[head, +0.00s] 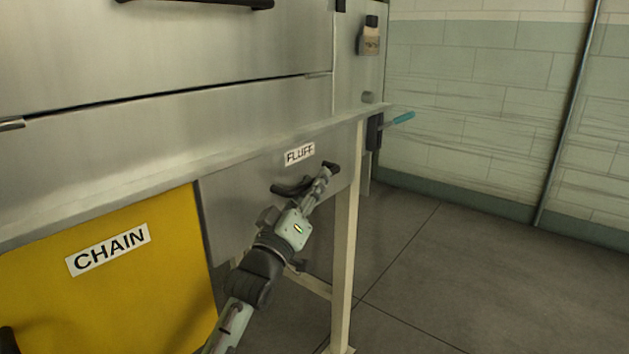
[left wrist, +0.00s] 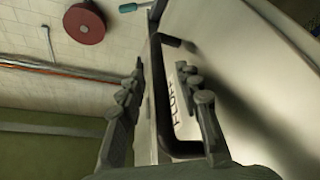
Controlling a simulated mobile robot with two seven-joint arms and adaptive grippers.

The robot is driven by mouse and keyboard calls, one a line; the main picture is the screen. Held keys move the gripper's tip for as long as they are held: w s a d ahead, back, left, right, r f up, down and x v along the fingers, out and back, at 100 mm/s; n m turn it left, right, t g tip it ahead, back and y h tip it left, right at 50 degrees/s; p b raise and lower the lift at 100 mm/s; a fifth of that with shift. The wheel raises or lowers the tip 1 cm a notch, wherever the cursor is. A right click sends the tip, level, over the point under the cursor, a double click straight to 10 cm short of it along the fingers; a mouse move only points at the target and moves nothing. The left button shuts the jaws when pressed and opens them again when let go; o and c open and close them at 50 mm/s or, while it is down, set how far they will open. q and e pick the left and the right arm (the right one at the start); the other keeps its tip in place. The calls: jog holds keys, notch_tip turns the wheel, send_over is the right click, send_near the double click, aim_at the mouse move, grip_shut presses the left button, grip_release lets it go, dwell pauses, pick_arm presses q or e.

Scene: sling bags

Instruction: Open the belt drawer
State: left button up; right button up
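A grey metal drawer front (head: 240,200) labelled FLUFF (head: 300,153) is closed under the ledge. Its dark bar handle (head: 285,189) is partly covered by my left gripper (head: 322,178). In the left wrist view, the dark handle (left wrist: 183,150) lies between the spread fingers of my left gripper (left wrist: 165,105), with visible gaps; I cannot tell whether either finger touches it. A yellow front (head: 130,295) labelled CHAIN (head: 107,249) is to the left. No label reading BELT shows. My right gripper is not in view.
A pale upright leg (head: 346,230) stands just right of the drawer. A teal-handled tool (head: 398,119) sticks out past the ledge end (head: 375,110). Open grey floor (head: 480,290) lies to the right, before a tiled wall (head: 490,100).

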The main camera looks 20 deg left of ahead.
pick_arm(q)
jog(key=shift+w+r, duration=0.1)
jog(key=shift+w, duration=0.4)
jog(key=shift+c, duration=0.4)
grip_shut()
